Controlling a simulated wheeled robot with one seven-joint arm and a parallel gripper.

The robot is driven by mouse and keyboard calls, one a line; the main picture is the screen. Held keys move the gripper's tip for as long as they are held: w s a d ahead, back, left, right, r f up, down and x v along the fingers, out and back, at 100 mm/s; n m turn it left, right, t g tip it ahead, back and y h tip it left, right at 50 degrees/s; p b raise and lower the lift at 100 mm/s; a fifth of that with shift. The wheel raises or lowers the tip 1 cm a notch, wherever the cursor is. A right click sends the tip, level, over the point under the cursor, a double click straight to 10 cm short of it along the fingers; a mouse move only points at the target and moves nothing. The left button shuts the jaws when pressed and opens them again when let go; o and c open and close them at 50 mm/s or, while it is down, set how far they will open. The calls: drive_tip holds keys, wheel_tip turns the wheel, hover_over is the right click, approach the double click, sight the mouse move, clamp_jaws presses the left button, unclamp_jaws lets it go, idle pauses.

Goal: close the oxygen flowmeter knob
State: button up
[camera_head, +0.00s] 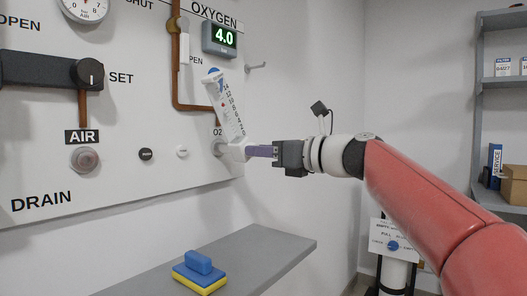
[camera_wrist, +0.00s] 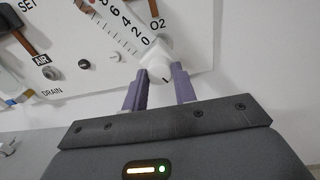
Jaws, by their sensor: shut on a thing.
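The oxygen flowmeter (camera_head: 230,108) is a white tube with a printed scale and a blue top, mounted on the wall panel under the OXYGEN label. It looks tilted in both views. A green display (camera_head: 220,38) above it reads 4.0. The white flowmeter knob (camera_wrist: 158,62) is at the tube's lower end, beside the O2 mark, and has a small dark line on its face. My gripper (camera_head: 252,151) has its purple fingers on either side of the knob and is shut on it. In the head view the fingers partly hide the knob.
A grey shelf (camera_head: 222,262) with a blue and yellow sponge (camera_head: 200,271) juts out below the panel. The AIR outlet (camera_head: 84,159) and SET knob (camera_head: 88,73) are to the left. A shelf rack (camera_head: 479,100) stands at the right. A small hook (camera_head: 257,66) is near the flowmeter.

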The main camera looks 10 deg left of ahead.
drive_tip(key=shift+n, duration=0.4)
drive_tip(key=shift+s+f+n+t+h+b, duration=0.2)
drive_tip(key=shift+n+b, duration=1.25)
drive_tip(key=shift+n, duration=4.15)
drive_tip(key=shift+w+r+n+t+b, duration=0.2)
drive_tip(key=shift+n+b, duration=1.25)
drive_tip(key=shift+n, duration=4.15)
drive_tip(key=shift+s+f+n+t+h+b, duration=0.25)
drive_tip(key=shift+n+b, duration=1.2)
drive_tip(key=shift+n, duration=4.15)
drive_tip(key=shift+w+r, duration=0.1)
drive_tip(key=shift+w, duration=0.05)
drive_tip(key=o, duration=1)
drive_tip(key=shift+r, duration=0.1)
drive_tip(key=shift+c, duration=0.2)
